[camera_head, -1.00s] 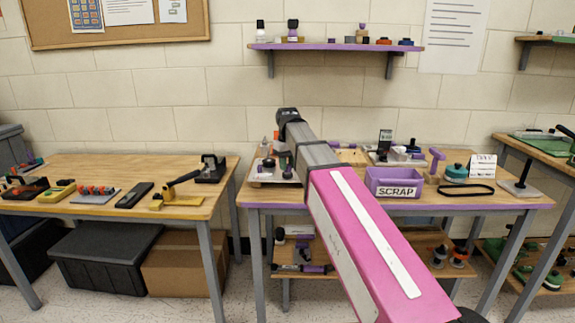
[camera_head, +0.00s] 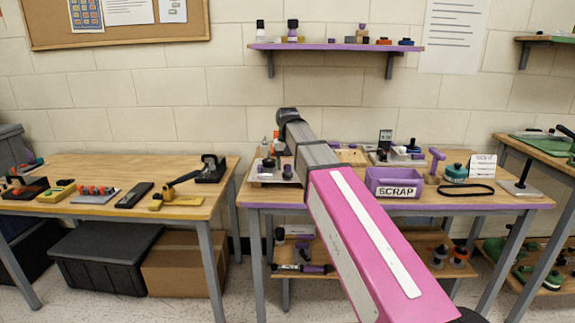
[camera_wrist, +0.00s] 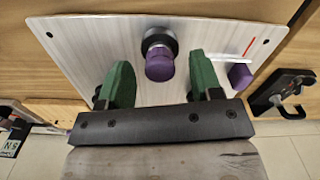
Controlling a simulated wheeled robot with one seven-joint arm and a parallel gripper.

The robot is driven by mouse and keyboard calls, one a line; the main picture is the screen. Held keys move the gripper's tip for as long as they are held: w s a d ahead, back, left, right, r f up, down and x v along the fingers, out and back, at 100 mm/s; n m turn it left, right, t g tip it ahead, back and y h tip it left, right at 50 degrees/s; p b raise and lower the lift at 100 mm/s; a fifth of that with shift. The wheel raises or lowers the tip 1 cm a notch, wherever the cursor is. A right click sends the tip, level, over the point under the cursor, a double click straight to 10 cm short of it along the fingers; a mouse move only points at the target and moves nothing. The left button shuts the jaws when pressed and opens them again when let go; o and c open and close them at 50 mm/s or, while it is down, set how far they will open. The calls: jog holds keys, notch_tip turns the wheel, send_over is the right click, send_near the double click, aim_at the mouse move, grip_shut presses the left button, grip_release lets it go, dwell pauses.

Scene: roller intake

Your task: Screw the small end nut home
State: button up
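A purple nut-like cap (camera_wrist: 160,65) sits at a black round collar (camera_wrist: 158,40) on a pale metal plate (camera_wrist: 95,50) in the wrist view. A second purple piece (camera_wrist: 240,76) is near the plate's right edge, by a thin red line. My gripper (camera_wrist: 159,74) is open, its two green fingers on either side of the purple cap, with visible gaps. I cannot tell how far the cap is threaded. In the head view the plate (camera_head: 262,178) is at the left end of the middle bench; my arm hides my gripper there.
A purple SCRAP bin (camera_head: 393,182) stands right of my arm on the middle bench, with a teal round part (camera_head: 456,173) and a black belt (camera_head: 466,189) beyond it. A dark bracket (camera_wrist: 282,92) lies right of the plate in the wrist view.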

jog(key=n, duration=0.7)
jog(key=shift+n, duration=0.3)
jog(key=n, duration=1.3)
jog(key=shift+n, duration=0.4)
jog(key=n, duration=0.6)
